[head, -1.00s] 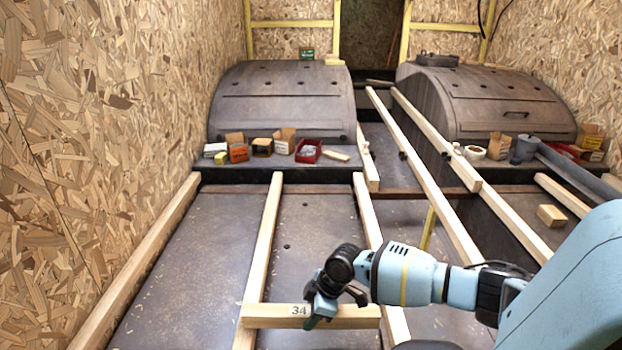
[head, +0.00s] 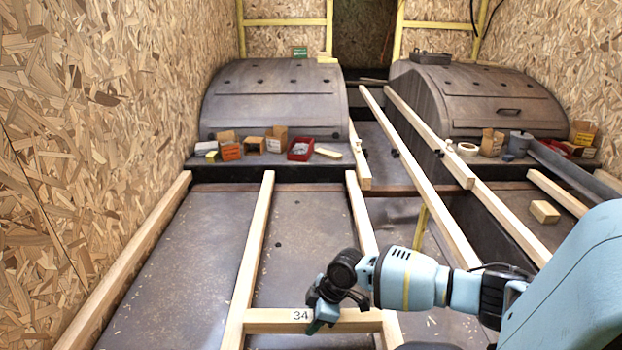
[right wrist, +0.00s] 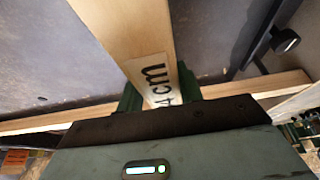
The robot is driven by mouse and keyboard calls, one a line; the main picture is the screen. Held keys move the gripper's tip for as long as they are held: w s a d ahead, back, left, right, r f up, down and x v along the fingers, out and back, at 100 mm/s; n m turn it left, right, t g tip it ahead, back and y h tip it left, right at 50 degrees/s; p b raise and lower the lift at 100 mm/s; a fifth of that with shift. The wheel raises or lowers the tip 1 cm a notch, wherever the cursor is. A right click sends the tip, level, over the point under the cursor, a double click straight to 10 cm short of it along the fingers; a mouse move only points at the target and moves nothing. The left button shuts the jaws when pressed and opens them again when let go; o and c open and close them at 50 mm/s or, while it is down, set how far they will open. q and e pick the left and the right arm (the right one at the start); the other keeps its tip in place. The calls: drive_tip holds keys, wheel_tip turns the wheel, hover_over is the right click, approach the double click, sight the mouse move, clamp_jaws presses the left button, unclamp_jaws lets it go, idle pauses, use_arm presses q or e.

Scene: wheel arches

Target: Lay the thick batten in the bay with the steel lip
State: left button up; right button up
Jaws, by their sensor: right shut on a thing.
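A pale wooden batten (head: 270,321) with a "34" label is held crosswise at the lower middle of the head view. My right gripper (head: 330,312) is shut on it near its labelled part. In the right wrist view the batten (right wrist: 130,40) stands out between the green fingers, its label ending in "4cm". In the head view it overlaps two long floor battens; whether it touches them I cannot tell. Dark floor bays (head: 305,235) lie between the long battens. I cannot make out for certain which bay has the steel lip. My left gripper is not in view.
Two dark wheel arches (head: 270,100) (head: 500,100) stand at the back. Small boxes and a red tray (head: 301,149) sit on the ledge before the left arch. Loose long battens (head: 425,185) slant across the right. A wood block (head: 545,212) lies at right. The left bay (head: 180,260) is clear.

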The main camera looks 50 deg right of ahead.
drive_tip(key=shift+f+b, duration=1.75)
drive_tip(key=shift+f, duration=1.45)
drive_tip(key=o, duration=1.3)
drive_tip(key=shift+f, duration=0.1)
drive_tip(key=shift+p+v, duration=1.55)
drive_tip(key=shift+v, duration=2.45)
